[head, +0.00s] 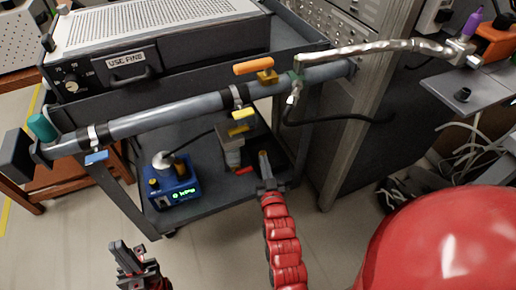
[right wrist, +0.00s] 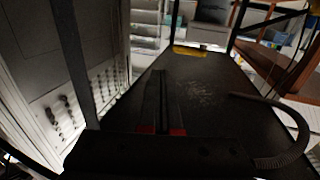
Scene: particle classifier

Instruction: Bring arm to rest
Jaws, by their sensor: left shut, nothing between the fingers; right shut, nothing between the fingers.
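My left gripper (head: 122,250) is at the bottom left of the head view, shut and empty, over the floor in front of the cart. My right gripper (head: 265,168) is at the end of the red-sleeved arm in the middle of the head view. It points toward the cart's lower shelf, near the yellow-topped valve part. In the right wrist view its fingers (right wrist: 161,102) are together with nothing between them, over a dark flat surface. I cannot tell whether it touches anything in the head view.
A grey pipe (head: 160,118) with coloured handles crosses the dark cart. A blue pump unit (head: 172,185) stands on its lower shelf (head: 208,196). A grey cabinet (head: 375,125) stands to the right. Cables hang at the far right. The floor (head: 215,250) between my arms is clear.

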